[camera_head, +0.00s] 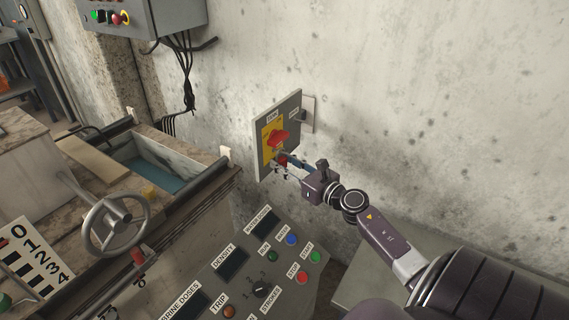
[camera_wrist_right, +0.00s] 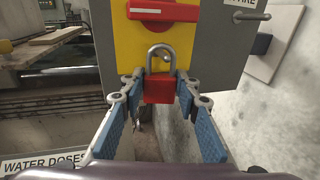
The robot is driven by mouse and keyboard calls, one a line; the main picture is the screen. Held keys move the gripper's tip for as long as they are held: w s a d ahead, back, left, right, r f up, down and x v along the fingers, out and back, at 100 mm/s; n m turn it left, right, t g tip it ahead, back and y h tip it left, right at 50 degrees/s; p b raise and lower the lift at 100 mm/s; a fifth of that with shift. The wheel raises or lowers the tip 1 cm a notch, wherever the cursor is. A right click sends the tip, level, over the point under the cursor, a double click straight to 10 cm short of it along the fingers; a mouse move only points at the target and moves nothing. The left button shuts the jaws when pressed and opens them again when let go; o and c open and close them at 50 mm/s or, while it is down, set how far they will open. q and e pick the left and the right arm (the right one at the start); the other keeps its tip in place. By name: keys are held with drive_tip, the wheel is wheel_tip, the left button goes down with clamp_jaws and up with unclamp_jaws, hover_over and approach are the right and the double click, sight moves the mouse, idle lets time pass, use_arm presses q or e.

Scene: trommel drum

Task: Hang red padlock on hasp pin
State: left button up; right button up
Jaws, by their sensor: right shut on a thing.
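The red padlock (camera_wrist_right: 160,89) is held upright between the fingertips of my right gripper (camera_wrist_right: 160,91), with its steel shackle pointing up. It also shows small in the head view (camera_head: 282,160). The shackle is in front of the yellow plate (camera_wrist_right: 196,44) of the grey isolator box, below the red handle (camera_head: 278,138). A small pin-like hasp part (camera_wrist_right: 166,60) shows near the shackle; I cannot tell whether the shackle is around it or in front of it. My left gripper is not in view.
The grey isolator box (camera_head: 292,108) is on the concrete wall, with a small lever beside it. Below is a sloped control panel (camera_head: 250,268) with several buttons. A handwheel (camera_head: 113,222) and a water trough (camera_head: 150,170) stand at left.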

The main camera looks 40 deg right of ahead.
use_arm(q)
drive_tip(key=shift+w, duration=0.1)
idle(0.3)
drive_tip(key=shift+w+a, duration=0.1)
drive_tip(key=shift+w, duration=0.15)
use_arm(e)
drive_tip(key=o, duration=1.3)
drive_tip(key=shift+s, duration=0.3)
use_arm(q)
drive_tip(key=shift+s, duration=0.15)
use_arm(e)
drive_tip(key=s, duration=1.1)
drive_tip(key=shift+s+d+r, duration=0.15)
drive_tip(key=shift+s+r, duration=0.05)
drive_tip(key=shift+r, duration=0.1)
